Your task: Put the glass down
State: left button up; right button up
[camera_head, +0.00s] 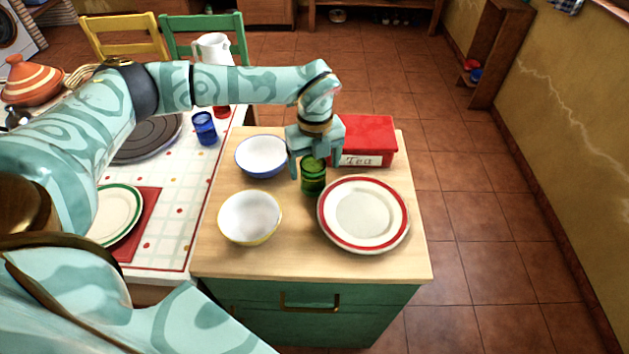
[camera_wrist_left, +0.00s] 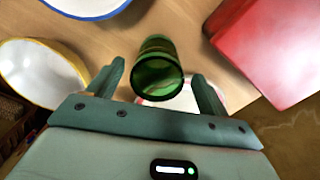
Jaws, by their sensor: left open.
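The green glass (camera_head: 313,178) stands upright on the wooden counter top, between the bowls and the red tea tin. My left gripper (camera_head: 313,170) is above and around it, its fingers open. In the left wrist view the glass (camera_wrist_left: 158,68) shows in front of the gap between the two fingers (camera_wrist_left: 160,85), and I see no finger clearly touching it. My right gripper is not in view.
A red tea tin (camera_head: 368,137) stands behind the glass. A red-rimmed plate (camera_head: 363,241) lies at front right. A blue-rimmed bowl (camera_head: 262,156) and a yellow bowl (camera_head: 250,217) sit to the left. The counter's front strip (camera_head: 310,263) is bare.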

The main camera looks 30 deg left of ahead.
aim_at(313, 178)
pick_arm(q)
notch_tip(313, 178, down, 6)
jog(key=shift+a+r+b, duration=0.15)
jog(key=shift+r+b, duration=0.05)
jog(key=shift+b, duration=0.9)
jog(key=shift+s+r, duration=0.1)
jog(key=shift+r, duration=0.05)
jog(key=shift+c, duration=0.7)
jog(key=c, duration=1.1)
jog(key=shift+r, duration=0.15)
